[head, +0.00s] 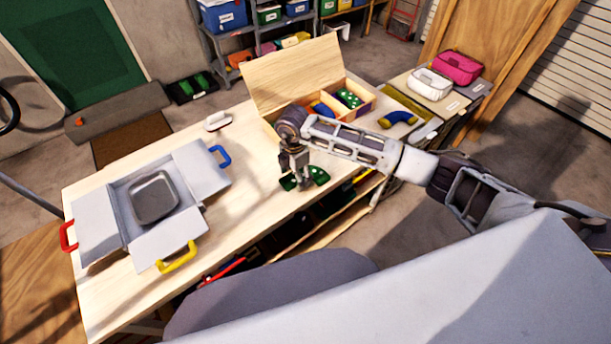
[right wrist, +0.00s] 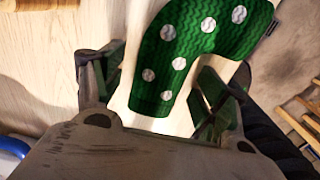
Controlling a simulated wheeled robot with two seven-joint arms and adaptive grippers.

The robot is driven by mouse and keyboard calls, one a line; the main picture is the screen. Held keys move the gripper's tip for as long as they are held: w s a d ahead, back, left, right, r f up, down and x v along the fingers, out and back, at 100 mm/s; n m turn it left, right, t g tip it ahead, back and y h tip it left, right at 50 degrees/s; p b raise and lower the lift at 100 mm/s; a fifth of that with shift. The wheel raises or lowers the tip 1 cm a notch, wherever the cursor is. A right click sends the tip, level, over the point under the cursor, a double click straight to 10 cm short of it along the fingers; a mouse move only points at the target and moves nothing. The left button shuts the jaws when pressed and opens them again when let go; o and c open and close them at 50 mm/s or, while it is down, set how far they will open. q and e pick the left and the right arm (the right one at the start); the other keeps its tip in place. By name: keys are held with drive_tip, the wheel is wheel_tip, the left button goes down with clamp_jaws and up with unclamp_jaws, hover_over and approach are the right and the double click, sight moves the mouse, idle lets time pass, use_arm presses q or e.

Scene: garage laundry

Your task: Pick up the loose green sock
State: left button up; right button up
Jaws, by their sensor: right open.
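The loose green sock (head: 320,175) lies on the wooden table near its front edge. In the right wrist view the green sock (right wrist: 185,58) is a knitted L shape with white ball-like spots. My right gripper (head: 303,184) points down over the sock and hides its middle in the head view. In the right wrist view the open fingers of my right gripper (right wrist: 160,90) stand on either side of the sock's lower leg. I cannot tell whether they touch it. My left gripper is not in view.
An open wooden box (head: 365,108) behind my right gripper holds a green spotted sock and a blue one. A blue and yellow sock (head: 397,118) lies right of it. A white flapped box (head: 100,222) with a grey tray (head: 154,216) stands left. Bare table (head: 245,150) lies between.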

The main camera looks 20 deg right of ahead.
drive_tip(key=c, duration=1.1)
drive_tip(key=shift+o, duration=0.2)
wheel_tip(320, 180, up, 10)
drive_tip(key=b, duration=0.1)
idle(0.3)
